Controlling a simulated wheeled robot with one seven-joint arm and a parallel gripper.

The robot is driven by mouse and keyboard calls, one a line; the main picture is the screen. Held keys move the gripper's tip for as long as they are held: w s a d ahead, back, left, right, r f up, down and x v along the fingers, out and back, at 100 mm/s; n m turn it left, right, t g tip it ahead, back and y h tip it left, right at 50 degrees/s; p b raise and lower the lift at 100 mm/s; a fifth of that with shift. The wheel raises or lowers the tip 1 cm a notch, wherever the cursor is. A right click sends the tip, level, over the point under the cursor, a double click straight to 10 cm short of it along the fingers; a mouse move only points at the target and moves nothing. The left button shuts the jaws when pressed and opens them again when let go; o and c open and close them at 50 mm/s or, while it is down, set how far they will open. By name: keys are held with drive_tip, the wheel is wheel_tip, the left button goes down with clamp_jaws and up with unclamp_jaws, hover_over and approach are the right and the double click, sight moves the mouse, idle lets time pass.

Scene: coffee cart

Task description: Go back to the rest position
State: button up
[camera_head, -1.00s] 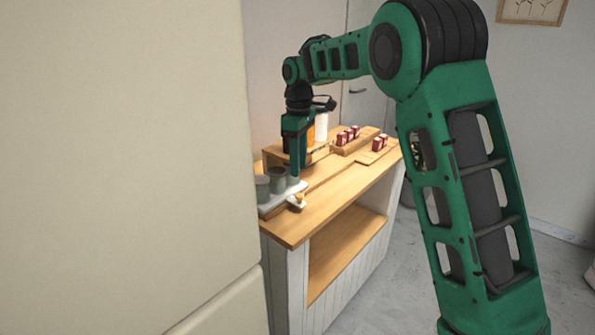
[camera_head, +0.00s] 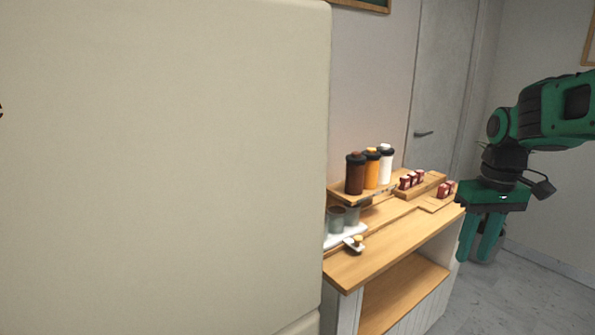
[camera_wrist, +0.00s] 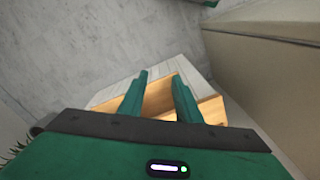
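My gripper (camera_head: 481,240) hangs pointing down in the head view, to the right of the wooden coffee cart (camera_head: 392,246) as seen there. Its two green fingers stand apart with nothing between them. In the wrist view the two fingers of my gripper (camera_wrist: 160,87) are also apart and empty, with part of the cart (camera_wrist: 207,108) showing behind them. My gripper touches nothing that I can see.
A large cream-coloured block (camera_head: 160,170) fills the left of the head view. The cart carries dark, orange and white bottles (camera_head: 371,170), several red items (camera_head: 411,180), and grey cups (camera_head: 344,217) on a white tray. Grey floor (camera_head: 520,290) lies clear at right.

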drive_tip(key=s+d+f+m, duration=0.2)
drive_tip(key=s+f+m, duration=0.1)
drive_tip(key=s, duration=0.8)
drive_tip(key=s+d+f+m, duration=0.1)
drive_tip(key=s+f+m, duration=0.3)
drive_tip(key=s, duration=0.7)
drive_tip(key=shift+s+d, duration=0.25)
drive_tip(key=shift+d, duration=0.15)
drive_tip(key=shift+w, duration=0.15)
drive_tip(key=shift+w+f, duration=0.25)
drive_tip(key=shift+w, duration=0.25)
